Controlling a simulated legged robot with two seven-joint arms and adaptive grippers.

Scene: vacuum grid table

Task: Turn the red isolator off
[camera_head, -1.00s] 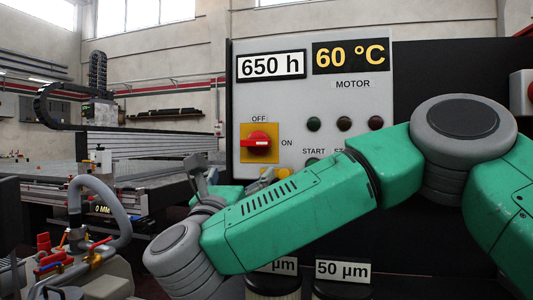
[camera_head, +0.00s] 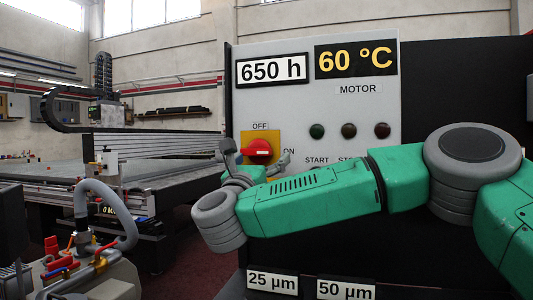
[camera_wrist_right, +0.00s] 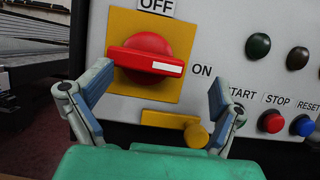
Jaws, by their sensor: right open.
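The red isolator knob (camera_head: 258,147) sits on a yellow square plate (camera_head: 246,137) on the grey control panel. In the right wrist view, the knob (camera_wrist_right: 145,55) lies crosswise, its white mark pointing right towards the ON label; the OFF label is above it. My right gripper (camera_head: 256,162) is open and empty just in front of the knob. In the right wrist view, my right gripper (camera_wrist_right: 160,88) has one finger overlapping the knob's lower left and the other to its lower right. I cannot tell whether either finger touches. My left gripper is not in view.
A yellow handle (camera_wrist_right: 180,127) sticks out below the knob. A grid table (camera_head: 55,174) and a pump with a grey hose (camera_head: 126,230) stand at the left.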

